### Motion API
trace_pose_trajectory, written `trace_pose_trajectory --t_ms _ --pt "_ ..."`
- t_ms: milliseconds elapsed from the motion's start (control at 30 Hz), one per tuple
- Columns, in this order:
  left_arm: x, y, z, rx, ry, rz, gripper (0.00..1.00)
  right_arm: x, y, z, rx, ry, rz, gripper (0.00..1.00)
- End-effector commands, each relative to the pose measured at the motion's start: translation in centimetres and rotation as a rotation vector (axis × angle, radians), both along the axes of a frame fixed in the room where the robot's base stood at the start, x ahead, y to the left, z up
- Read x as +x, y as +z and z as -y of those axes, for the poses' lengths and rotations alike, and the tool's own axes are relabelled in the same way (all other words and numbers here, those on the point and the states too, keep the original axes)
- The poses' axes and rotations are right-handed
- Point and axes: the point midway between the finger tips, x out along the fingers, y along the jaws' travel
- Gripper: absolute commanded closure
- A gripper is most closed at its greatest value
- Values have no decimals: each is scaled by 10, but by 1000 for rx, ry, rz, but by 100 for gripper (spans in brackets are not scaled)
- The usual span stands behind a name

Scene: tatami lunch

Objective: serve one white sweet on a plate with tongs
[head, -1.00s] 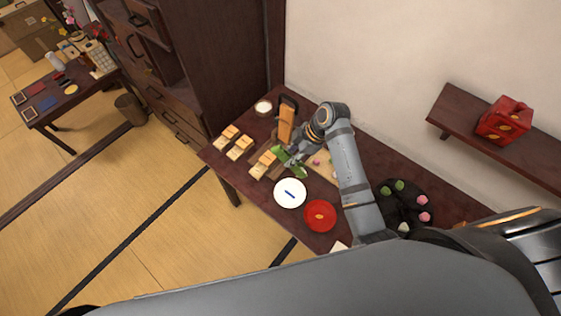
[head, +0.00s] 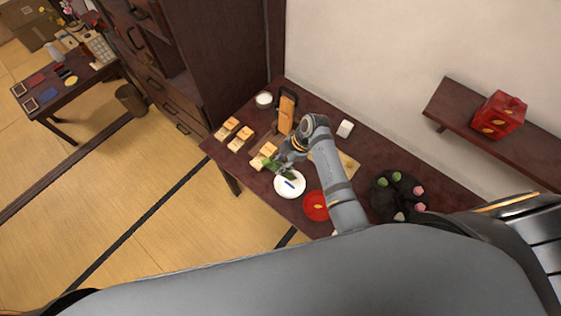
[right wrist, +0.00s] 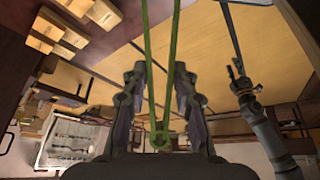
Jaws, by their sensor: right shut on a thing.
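My right gripper (head: 284,160) is shut on the green tongs (head: 279,171). The tongs hang at the left upper edge of the white plate (head: 277,189), which bears a blue mark. In the right wrist view the two green arms of the tongs (right wrist: 174,62) run up between the fingers of my right gripper (right wrist: 160,100), apart from each other and with nothing seen between them. A white sweet (head: 399,217) shows at the lower edge of the dark round tray (head: 384,205). My left gripper (right wrist: 238,72) shows small at the right of the wrist view; its jaws are unclear.
A red plate (head: 315,206) lies right of the white plate. Green sweets (head: 396,176) and pink sweets (head: 419,190) sit on the dark tray. A wall shelf (head: 465,112) holds a red box (head: 499,115).

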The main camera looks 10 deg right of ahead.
Motion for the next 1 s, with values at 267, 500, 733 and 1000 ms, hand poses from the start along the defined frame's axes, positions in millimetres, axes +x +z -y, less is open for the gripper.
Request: trace_pose_trajectory --t_ms 267,500,733,1000 --pt "0 -20 0 0 0 1 60 0 -36 0 0 -1 0 100" --pt "0 -52 0 -1 0 0 60 0 -65 0 0 -1 0 100" --pt "0 -65 1 -1 0 0 60 0 -76 0 0 -1 0 100" --pt "0 -63 0 0 0 0 60 0 -74 0 0 -1 0 100"
